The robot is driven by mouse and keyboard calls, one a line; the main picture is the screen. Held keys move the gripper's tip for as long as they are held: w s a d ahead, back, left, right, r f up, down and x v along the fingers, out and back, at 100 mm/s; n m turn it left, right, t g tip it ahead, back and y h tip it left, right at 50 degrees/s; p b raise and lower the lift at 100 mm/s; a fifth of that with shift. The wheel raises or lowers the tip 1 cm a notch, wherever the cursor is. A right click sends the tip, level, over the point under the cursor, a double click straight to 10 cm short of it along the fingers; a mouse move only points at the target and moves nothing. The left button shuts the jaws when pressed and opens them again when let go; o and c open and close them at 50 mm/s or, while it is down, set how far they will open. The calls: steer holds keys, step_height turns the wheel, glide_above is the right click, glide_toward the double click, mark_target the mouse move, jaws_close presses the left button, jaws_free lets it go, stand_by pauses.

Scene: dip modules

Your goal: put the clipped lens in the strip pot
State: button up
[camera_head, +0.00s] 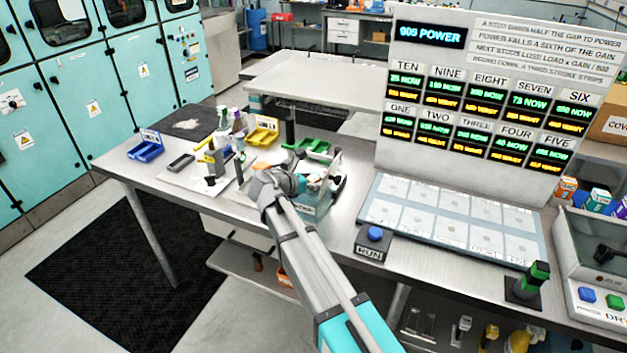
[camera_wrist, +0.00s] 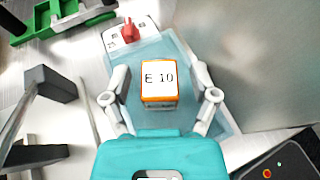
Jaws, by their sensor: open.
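My gripper (camera_wrist: 162,92) is open in the wrist view. An orange-edged block with a white top marked "E 10" (camera_wrist: 160,83) lies between its two fingers, with gaps at both sides. The block is over a pale blue, see-through surface (camera_wrist: 180,50). In the head view my gripper (camera_head: 292,184) is low over a clear-sided box (camera_head: 318,208) on the workbench, and the arm hides part of the box. I cannot pick out the clipped lens or the strip pot by name in either view.
A blue bin (camera_head: 147,151), a yellow bin (camera_head: 262,134) and a green tray (camera_head: 312,147) stand behind and left. Bottles (camera_head: 238,122) stand near the yellow bin. A blue RUN button (camera_head: 375,233) and a tall display panel (camera_head: 470,100) are at right.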

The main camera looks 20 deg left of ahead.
steer(key=shift+r, duration=0.2)
steer(key=shift+s+a+r+p, duration=0.15)
steer(key=shift+s+a+p, duration=0.05)
steer(key=shift+s+p, duration=0.15)
steer(key=p+v, duration=0.4)
steer(key=v, duration=0.7)
steer(key=shift+s, duration=0.1)
stand_by(0.3)
